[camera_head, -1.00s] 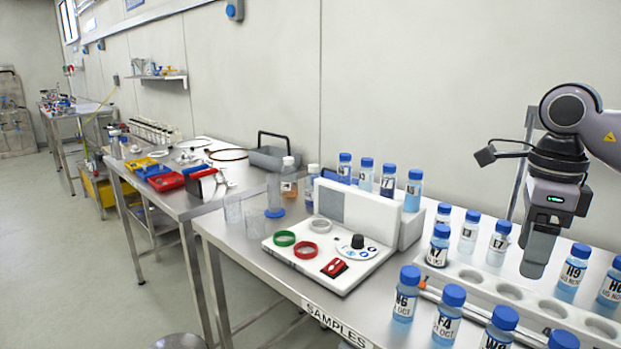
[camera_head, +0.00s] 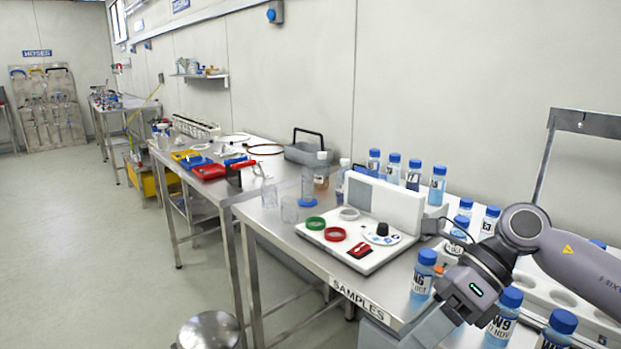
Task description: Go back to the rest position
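My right arm comes in from the right edge over the samples table. Its gripper (camera_head: 425,328) points down and to the left, low over the front edge of the table, and partly covers the bottles behind it. Its fingertips are hard to make out, so I cannot tell if it is open or shut. I see no thing carried in it. My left gripper is not in view.
Blue-capped bottles, one of them (camera_head: 422,273), stand close around my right gripper. A white device (camera_head: 352,250) with coloured rings sits left of it. A white rack (camera_head: 560,297) lies behind the arm. A metal stool (camera_head: 208,330) stands below; the floor at left is clear.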

